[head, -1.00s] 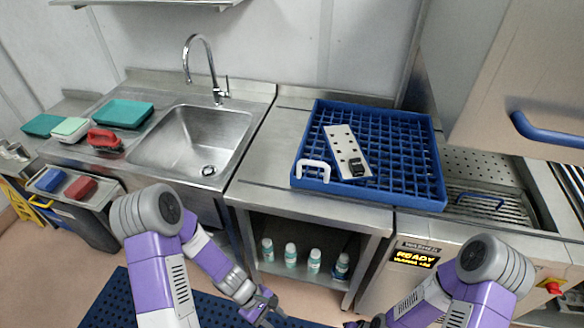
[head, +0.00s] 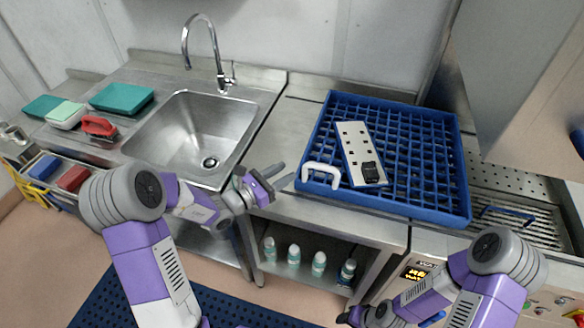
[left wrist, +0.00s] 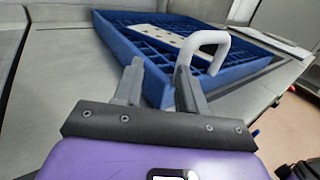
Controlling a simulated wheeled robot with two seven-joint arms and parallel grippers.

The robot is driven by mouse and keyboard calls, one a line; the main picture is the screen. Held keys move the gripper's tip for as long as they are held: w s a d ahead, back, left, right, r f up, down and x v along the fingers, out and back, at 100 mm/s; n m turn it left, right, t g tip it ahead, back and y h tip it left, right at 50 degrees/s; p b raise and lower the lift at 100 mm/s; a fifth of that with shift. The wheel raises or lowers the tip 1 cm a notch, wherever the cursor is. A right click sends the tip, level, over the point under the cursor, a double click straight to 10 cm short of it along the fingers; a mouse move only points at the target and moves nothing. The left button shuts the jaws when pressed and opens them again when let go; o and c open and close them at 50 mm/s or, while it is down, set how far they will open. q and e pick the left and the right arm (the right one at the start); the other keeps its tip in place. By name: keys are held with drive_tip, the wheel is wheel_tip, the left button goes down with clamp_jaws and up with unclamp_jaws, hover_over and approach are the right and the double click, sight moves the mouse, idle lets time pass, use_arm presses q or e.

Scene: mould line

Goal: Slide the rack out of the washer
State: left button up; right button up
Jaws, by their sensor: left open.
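The blue rack (head: 395,110) lies flat on the steel counter, its right part reaching over the washer's (head: 510,205) edge. A white perforated plate with a small black piece lies in it. A white loop handle (head: 322,171) is on its front left corner. My left gripper (head: 283,178) is open just left of the handle. In the left wrist view the open fingers (left wrist: 160,85) point at the rack corner, with the white handle (left wrist: 205,42) behind the right finger; contact cannot be told. My right gripper (head: 345,317) is low at the bottom edge, its jaws unclear.
A sink (head: 195,130) with a tap (head: 210,60) is left of the counter. Teal trays (head: 121,97) and a red-handled brush (head: 99,126) lie at far left. Several bottles (head: 319,263) stand on the shelf below. The washer hood (head: 535,70) is raised at right.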

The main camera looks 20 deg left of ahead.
use_arm(q)
drive_tip(key=shift+x, duration=1.85)
drive_tip(key=shift+f, duration=0.1)
drive_tip(key=shift+c, duration=0.2)
clamp_jaws()
drive_tip(key=shift+o, duration=0.2)
unclamp_jaws()
drive_tip(key=shift+s+a, duration=0.1)
